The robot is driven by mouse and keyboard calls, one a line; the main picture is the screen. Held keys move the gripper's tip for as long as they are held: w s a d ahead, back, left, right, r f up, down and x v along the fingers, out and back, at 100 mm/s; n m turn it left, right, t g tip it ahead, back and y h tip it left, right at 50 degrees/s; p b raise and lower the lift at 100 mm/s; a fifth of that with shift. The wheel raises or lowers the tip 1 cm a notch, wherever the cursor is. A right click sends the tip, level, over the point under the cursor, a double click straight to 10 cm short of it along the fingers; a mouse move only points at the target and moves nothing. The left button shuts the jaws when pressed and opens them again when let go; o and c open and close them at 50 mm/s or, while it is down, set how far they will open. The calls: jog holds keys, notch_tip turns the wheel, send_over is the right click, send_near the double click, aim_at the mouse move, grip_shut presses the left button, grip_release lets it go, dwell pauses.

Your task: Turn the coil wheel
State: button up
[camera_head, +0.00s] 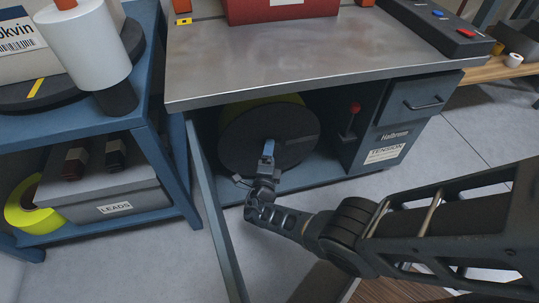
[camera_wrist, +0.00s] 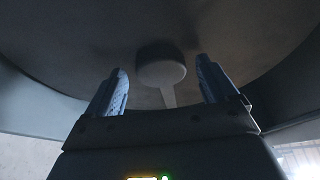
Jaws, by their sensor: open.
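The coil wheel (camera_head: 240,141) is a large dark disc with a yellow-green rim behind it, in the open bay under the metal workbench. My gripper (camera_head: 268,150) is in front of the disc, near its middle. In the wrist view the disc's dark face (camera_wrist: 230,35) fills the upper part, and a round grey knob (camera_wrist: 161,72) on a short arm stands out from it. My gripper's two blue fingers (camera_wrist: 163,90) are open, one on each side of the knob, with gaps between. In the head view my gripper hides the knob.
Right of the disc are a red-knobbed lever (camera_head: 354,108) and a drawer (camera_head: 413,100). An open door panel (camera_head: 215,215) stands left of my gripper. A blue shelf (camera_head: 150,130) with a grey LEADS box (camera_head: 105,190) is further left. The bench top (camera_head: 300,55) lies above.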

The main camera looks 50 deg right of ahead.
jog(key=p+v, duration=0.2)
jog(key=v, duration=0.5)
jog(key=shift+s+a, duration=0.25)
jog(key=shift+a, duration=0.05)
jog(key=shift+f, duration=0.1)
